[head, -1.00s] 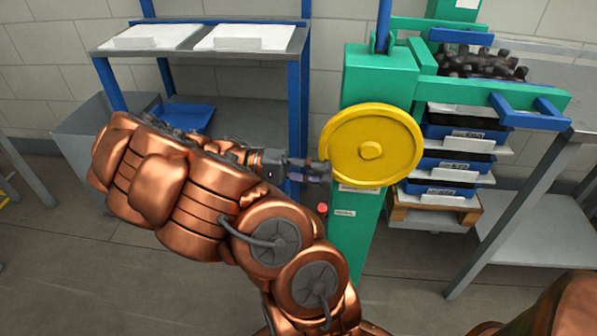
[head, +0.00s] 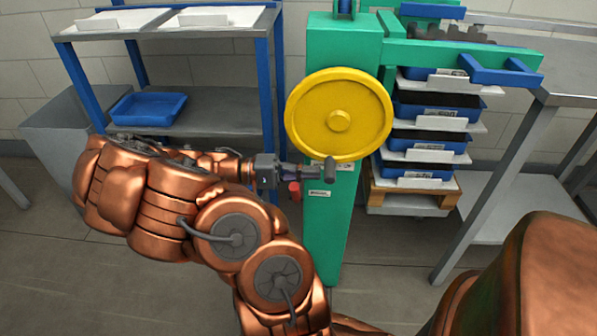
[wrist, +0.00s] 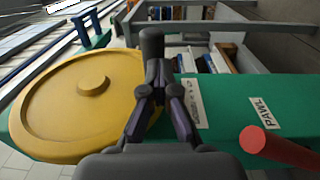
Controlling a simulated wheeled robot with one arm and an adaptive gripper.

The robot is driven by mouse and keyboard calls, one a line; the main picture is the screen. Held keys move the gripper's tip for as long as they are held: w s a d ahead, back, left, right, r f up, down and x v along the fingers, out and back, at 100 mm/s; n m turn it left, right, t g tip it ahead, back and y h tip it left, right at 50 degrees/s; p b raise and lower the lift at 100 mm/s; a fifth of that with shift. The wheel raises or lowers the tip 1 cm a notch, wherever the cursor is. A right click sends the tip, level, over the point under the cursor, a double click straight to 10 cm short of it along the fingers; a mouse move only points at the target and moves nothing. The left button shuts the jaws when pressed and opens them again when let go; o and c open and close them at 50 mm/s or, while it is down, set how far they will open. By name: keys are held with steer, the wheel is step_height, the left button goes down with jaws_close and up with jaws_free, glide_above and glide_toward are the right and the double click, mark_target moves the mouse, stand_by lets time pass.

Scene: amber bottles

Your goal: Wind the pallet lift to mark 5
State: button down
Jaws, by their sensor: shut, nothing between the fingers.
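The yellow crank wheel (head: 338,90) is on the green lift post (head: 329,235). Its dark grey handle (head: 329,169) is at the wheel's lower edge; it also shows in the wrist view (wrist: 152,42). My gripper (head: 318,172) is shut at the handle, fingertips against or just short of it, with nothing gripped. In the wrist view my gripper (wrist: 158,75) has its fingertips together below the handle. A red pawl lever (head: 294,190) is below left of the wheel, near a PAWL label (wrist: 264,112). Stacked blue trays (head: 425,140) stand on a wooden pallet (head: 447,196). No mark number is readable.
A grey shelf (head: 215,118) with blue legs stands at the left, holding a blue tray (head: 147,109). A grey table (head: 500,204) stands right of the pallet. Green arms with a blue handle (head: 500,72) reach right from the post. Floor in front is partly clear.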

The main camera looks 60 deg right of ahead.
steer(key=c, duration=0.9)
jaws_free()
steer(key=shift+r, duration=0.2)
steer(key=shift+c, duration=0.2)
steer(key=shift+w, duration=0.1)
steer(key=v, duration=1.2)
steer(key=shift+f, duration=0.15)
